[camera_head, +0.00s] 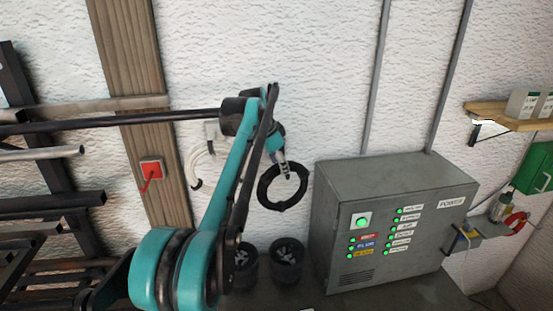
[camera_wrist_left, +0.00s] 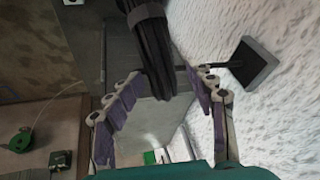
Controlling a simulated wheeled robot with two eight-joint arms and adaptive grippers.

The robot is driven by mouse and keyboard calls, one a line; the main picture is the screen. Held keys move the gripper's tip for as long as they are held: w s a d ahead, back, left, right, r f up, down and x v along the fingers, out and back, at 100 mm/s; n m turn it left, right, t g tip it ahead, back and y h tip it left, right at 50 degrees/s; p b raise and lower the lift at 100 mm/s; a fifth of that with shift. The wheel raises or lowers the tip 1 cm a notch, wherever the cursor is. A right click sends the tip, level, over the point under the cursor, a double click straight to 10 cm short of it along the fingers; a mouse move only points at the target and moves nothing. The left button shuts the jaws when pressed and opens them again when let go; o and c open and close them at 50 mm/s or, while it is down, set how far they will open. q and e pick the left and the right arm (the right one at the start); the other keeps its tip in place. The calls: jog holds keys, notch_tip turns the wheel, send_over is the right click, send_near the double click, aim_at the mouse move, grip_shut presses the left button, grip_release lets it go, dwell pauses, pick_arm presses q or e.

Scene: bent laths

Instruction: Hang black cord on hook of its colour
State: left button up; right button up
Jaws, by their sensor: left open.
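The black cord (camera_head: 261,190) is a coil hanging against the white wall in the head view. In the left wrist view the cord (camera_wrist_left: 150,50) is a thick bundle that reaches down between my fingers. A black hook (camera_wrist_left: 255,68) with a square plate sticks out from the wall there. Its thin rod runs up to the cord's edge, and the cord seems to hang on it, though the contact is partly hidden. My left gripper (camera_head: 284,168) is at the coil's top. In the wrist view the left gripper (camera_wrist_left: 165,105) is open, its fingers apart on both sides of the cord.
A white cord (camera_head: 200,165) hangs from a white hook (camera_head: 212,130) to the left. A red plate (camera_head: 151,169) is on the wooden post. A grey power cabinet (camera_head: 385,220) stands right of the coil. Two dark round objects (camera_head: 286,262) sit below it.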

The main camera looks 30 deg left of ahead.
pick_arm(q)
jog(key=v, duration=1.2)
jog(key=s+d+f+n+b, duration=0.2)
jog(key=s+d+f+b, duration=0.3)
jog(key=f, duration=1.7)
jog(key=s+d+f+n+t+b, duration=0.1)
jog(key=s+d+f+b, duration=0.5)
jog(key=s+f+b, duration=0.7)
jog(key=s+d+f+n+t+b, duration=0.1)
jog(key=s+d+f+n+b, duration=0.3)
jog(key=s+f+b, duration=0.5)
notch_tip(320, 180, down, 24)
jog(key=d+b, duration=0.2)
jog(key=b, duration=0.9)
jog(key=shift+d+y, duration=0.2)
jog(key=shift+y, duration=0.2)
